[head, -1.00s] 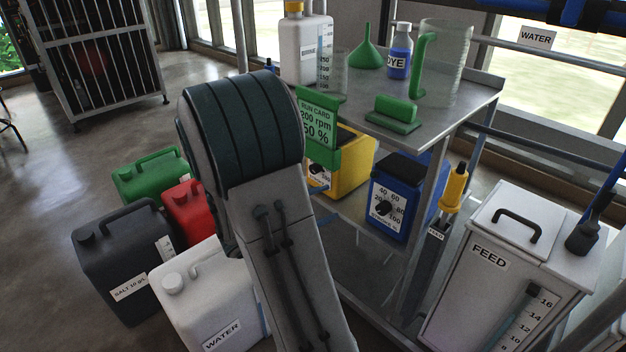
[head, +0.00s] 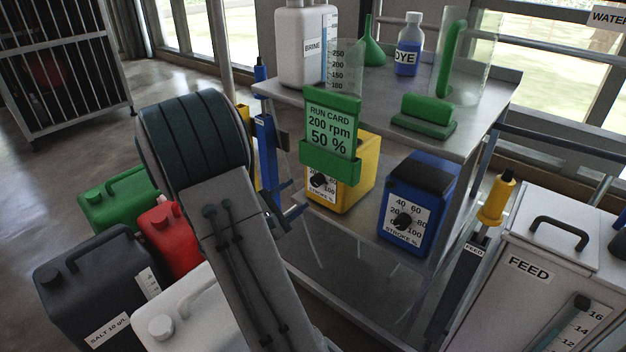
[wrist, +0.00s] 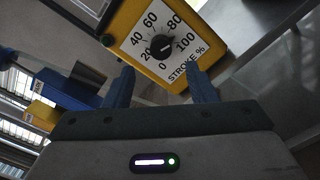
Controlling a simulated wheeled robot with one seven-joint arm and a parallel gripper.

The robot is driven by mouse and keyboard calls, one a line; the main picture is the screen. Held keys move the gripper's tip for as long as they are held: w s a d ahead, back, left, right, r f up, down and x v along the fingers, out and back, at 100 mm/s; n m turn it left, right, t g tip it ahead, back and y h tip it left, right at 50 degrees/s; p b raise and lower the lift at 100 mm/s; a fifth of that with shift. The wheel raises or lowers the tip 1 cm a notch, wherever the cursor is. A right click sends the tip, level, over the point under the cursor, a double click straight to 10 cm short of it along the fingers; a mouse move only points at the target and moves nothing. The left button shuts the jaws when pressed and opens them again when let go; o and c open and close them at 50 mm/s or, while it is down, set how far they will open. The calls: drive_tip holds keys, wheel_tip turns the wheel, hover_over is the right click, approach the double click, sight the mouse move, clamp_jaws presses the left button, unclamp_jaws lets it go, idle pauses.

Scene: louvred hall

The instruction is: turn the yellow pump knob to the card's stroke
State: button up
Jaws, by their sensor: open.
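The yellow pump (head: 358,178) sits on the cart's lower shelf, partly behind the green run card (head: 331,125), which reads 200 rpm and 50 %. Its black knob (head: 322,184) is at the card's lower left. In the wrist view the knob (wrist: 162,47) is on a white STROKE % dial (wrist: 185,32) marked 0 to 100. A small light mark on the knob seems to point right, near 100; I cannot read it exactly. My gripper (wrist: 163,86) is open and empty, its blue fingertips just short of the dial, apart from the knob.
A blue pump (head: 415,210) with its own stroke dial stands right of the yellow one. The cart's top (head: 385,130) holds bottles and a green funnel. Jerrycans (head: 90,285) crowd the floor left; the FEED tank (head: 530,262) stands right.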

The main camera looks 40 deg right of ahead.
sight(314, 182)
drive_tip(key=shift+w+d, duration=0.15)
drive_tip(key=shift+d, duration=1.9)
drive_tip(key=shift+w+d, duration=0.1)
drive_tip(key=shift+d, duration=1.9)
clamp_jaws()
